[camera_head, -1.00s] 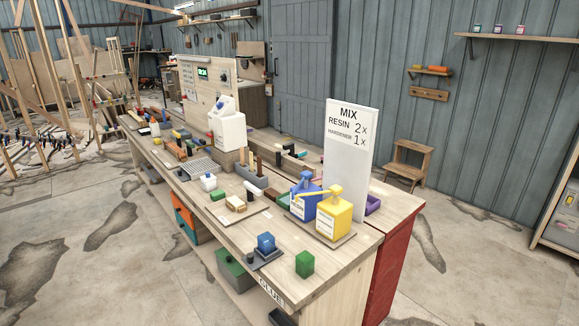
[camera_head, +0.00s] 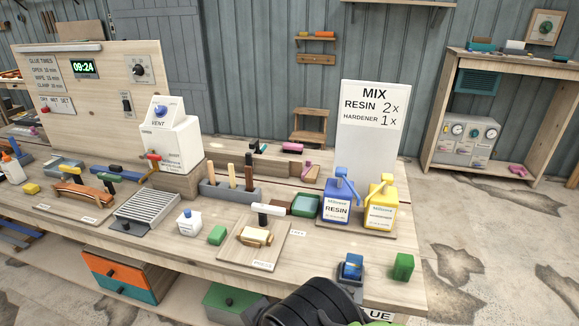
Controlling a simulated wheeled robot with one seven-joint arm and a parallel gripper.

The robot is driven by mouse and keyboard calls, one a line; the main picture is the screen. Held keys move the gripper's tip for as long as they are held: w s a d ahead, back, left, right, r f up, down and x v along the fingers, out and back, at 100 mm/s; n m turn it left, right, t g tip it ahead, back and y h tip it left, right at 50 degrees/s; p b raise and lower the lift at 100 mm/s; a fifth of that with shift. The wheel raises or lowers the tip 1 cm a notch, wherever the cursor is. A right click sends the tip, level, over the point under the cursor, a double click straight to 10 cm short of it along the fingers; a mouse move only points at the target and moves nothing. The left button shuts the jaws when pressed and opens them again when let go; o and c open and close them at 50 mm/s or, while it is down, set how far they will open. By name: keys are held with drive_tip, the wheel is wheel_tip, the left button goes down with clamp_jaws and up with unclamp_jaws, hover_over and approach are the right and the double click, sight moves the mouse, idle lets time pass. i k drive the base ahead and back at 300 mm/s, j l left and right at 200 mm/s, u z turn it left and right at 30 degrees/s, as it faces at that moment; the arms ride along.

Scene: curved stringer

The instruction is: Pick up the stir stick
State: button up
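A grey holder (camera_head: 215,189) stands on the workbench near the middle of the view. Several slim upright things stand in it, among them a light wooden stick (camera_head: 231,172) and darker ones to its right. I cannot tell for sure which of them is the stir stick. A black rounded part of my own arm shows at the bottom edge, in front of the bench. The fingers of my gripper are not in view.
A blue resin jug (camera_head: 337,207) and a yellow hardener jug (camera_head: 380,212) stand right of the holder, before the MIX sign (camera_head: 368,130). A white VENT container (camera_head: 168,145) stands to its left. A white-headed mallet (camera_head: 268,210) and a board lie in front.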

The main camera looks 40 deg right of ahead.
sight(230, 165)
drive_tip(key=i+z, duration=0.25)
drive_tip(key=z, duration=0.2)
drive_tip(key=i+j+z, duration=0.15)
drive_tip(key=z, duration=0.25)
drive_tip(key=i+l+z, duration=0.1)
drive_tip(key=z, duration=1.4)
drive_tip(key=j+u, duration=0.1)
drive_tip(key=u, duration=1.4)
drive_tip(key=i+j+z, duration=0.25)
drive_tip(key=j, duration=0.4)
drive_tip(key=i+j+z, duration=0.25)
drive_tip(key=j, duration=0.45)
drive_tip(key=i+j+z, duration=0.15)
drive_tip(key=j, duration=0.25)
drive_tip(key=i, duration=0.1)
